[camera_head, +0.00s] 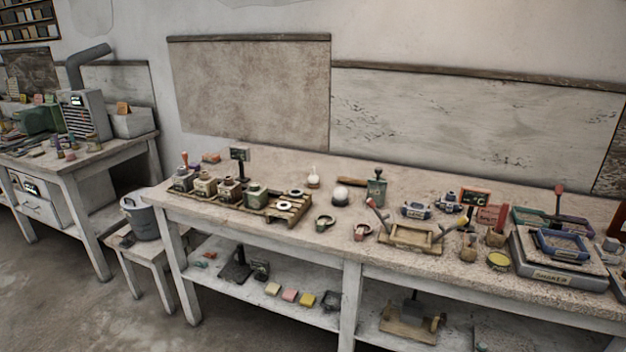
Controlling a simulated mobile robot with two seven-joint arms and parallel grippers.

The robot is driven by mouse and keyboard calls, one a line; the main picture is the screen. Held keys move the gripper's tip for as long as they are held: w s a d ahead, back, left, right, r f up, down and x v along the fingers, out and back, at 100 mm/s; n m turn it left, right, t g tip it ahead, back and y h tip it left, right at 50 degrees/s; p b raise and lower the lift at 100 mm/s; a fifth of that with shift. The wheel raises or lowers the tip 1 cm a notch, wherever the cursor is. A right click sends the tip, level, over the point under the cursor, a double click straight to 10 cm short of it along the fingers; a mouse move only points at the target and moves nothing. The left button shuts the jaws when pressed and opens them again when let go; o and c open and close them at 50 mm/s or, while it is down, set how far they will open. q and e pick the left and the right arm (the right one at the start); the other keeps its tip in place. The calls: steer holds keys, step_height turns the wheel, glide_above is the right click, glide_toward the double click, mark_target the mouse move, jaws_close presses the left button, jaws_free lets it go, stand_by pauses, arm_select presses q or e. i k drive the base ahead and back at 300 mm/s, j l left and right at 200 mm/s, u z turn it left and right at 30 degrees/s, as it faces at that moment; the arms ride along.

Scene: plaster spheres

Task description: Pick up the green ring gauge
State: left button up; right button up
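A green ring gauge (324,223) with a short handle lies on the worktable (345,263), near its front edge and left of the middle. A similar red ring (362,231) lies a little to its right. The two are apart. Neither of my grippers is in view.
A wooden rack (291,207) with several small pots stands left of the green ring. A white sphere (340,195) sits behind it. A wooden stand with levers (408,237) is to the right. A bucket (139,217) stands on a stool at the left.

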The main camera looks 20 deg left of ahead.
mark_target(321, 225)
steer(key=i+j+z, duration=0.3)
steer(key=j, duration=0.3)
steer(key=i+j+z, duration=0.35)
steer(key=j, duration=0.3)
